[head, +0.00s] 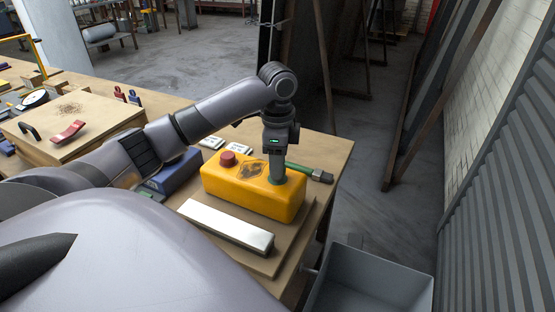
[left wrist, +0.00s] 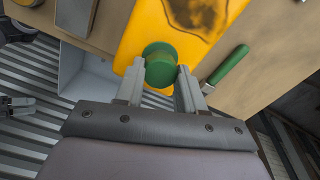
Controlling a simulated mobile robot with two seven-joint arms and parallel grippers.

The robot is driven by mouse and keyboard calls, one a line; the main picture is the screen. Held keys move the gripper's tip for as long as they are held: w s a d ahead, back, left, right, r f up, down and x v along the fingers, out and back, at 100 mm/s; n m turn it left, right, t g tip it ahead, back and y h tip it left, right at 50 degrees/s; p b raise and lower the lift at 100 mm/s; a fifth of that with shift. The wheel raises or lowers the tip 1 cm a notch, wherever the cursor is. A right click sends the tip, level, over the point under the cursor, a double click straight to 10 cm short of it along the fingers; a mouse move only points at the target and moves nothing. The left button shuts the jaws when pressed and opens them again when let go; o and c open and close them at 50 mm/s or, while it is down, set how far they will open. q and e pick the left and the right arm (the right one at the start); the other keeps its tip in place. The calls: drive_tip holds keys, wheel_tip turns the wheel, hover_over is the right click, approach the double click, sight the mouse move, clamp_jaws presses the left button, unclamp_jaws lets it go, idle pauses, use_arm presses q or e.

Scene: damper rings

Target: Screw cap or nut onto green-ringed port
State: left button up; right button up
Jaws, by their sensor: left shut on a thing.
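A yellow box (head: 225,186) stands on a board at the right end of the workbench. It has a red cap (head: 227,159) on top at its left end and a dark burnt-looking patch in the middle. My left gripper (head: 277,179) points straight down over the box's right end. In the left wrist view its two fingers (left wrist: 159,78) are shut on a round green cap (left wrist: 159,62), which is at the end of the yellow box (left wrist: 150,22). The gripper hides the port, so I cannot tell whether a green ring or thread lies beneath.
A green-handled tool (head: 312,172) lies just behind the box, close to my gripper. A silver bar (head: 228,226) lies in front. A blue box (head: 172,170) is to the left. A grey bin (head: 365,285) stands beyond the bench's right edge.

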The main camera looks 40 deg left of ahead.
use_arm(q)
drive_tip(key=shift+f, duration=0.6)
drive_tip(key=m, duration=0.6)
drive_tip(key=shift+m, duration=0.4)
drive_tip(key=m, duration=0.6)
drive_tip(key=shift+m, duration=0.4)
drive_tip(key=m, duration=0.6)
drive_tip(key=shift+m, duration=0.4)
drive_tip(key=m, duration=0.7)
drive_tip(key=o, duration=1.2)
drive_tip(key=shift+o, duration=0.2)
